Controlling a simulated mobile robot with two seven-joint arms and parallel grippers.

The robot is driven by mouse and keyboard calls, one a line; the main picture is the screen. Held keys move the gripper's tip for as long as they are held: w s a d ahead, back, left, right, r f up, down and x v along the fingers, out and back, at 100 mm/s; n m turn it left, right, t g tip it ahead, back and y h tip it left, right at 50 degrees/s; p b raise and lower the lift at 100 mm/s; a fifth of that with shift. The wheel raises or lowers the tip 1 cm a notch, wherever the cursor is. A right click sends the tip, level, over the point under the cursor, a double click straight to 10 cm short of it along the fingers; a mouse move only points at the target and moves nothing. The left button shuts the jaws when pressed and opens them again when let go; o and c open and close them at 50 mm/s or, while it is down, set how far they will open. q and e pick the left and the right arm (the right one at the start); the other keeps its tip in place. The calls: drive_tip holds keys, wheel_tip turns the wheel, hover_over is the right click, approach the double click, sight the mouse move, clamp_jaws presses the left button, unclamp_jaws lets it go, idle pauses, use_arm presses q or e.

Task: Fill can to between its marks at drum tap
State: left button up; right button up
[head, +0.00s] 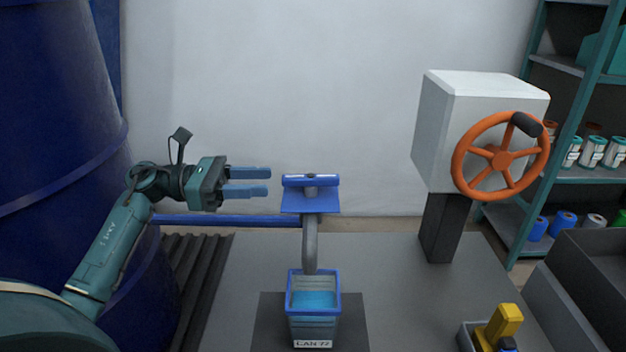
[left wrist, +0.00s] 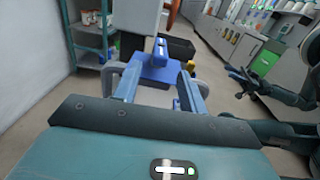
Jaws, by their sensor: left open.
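A can (head: 314,334) with a blue rim, clear-looking sides and a label stands on a dark plate under the grey tap spout (head: 310,247). Blue liquid (head: 314,300) shows inside it; I cannot make out the marks or a stream. The blue tap handle (head: 311,198) sits above the spout. My left gripper (head: 268,181) is open and empty, just left of the handle, fingers pointing at it. In the left wrist view the handle (left wrist: 158,62) lies ahead, between and beyond the fingertips. What seems to be my right gripper (left wrist: 240,82) shows dark and small there; its jaws are unclear.
The big blue drum (head: 60,120) stands at the left, with a blue pipe (head: 230,220) running to the tap. A white box with an orange handwheel (head: 502,156) stands right of the tap. A yellow-handled object (head: 505,322) sits at the lower right. Shelves (head: 560,180) stand behind.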

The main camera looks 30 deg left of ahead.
use_arm(q)
approach(339, 180)
drive_tip(key=w+d, duration=0.3)
drive_tip(key=shift+w+d+f+b, duration=0.1)
drive_tip(key=shift+d+f+b, duration=0.2)
drive_tip(key=shift+f+b, duration=0.1)
drive_tip(key=shift+c, duration=0.3)
clamp_jaws()
